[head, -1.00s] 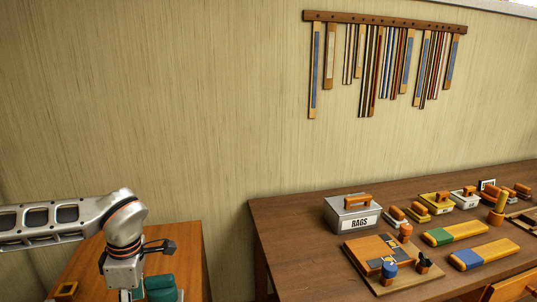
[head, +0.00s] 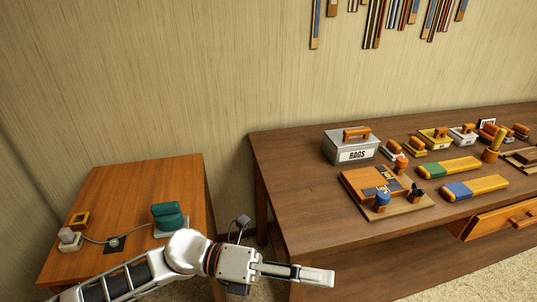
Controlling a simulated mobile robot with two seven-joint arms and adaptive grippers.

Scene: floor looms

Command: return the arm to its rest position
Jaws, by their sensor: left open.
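My left arm comes in from the lower left, and its gripper (head: 318,275) points right, low in the head view. It is in front of the dark wooden bench (head: 300,205), near the gap between the bench and the small side table (head: 130,187). The gripper is open and seen from the side, with one finger largely covering the other. I see nothing held in it. My right gripper is not in view.
The side table holds a green object (head: 168,214), a corded white device (head: 70,240) and a small orange block (head: 78,219). The bench carries a metal RAGS box (head: 351,147), an orange board (head: 378,190) and several tools. A drawer (head: 500,218) stands partly out.

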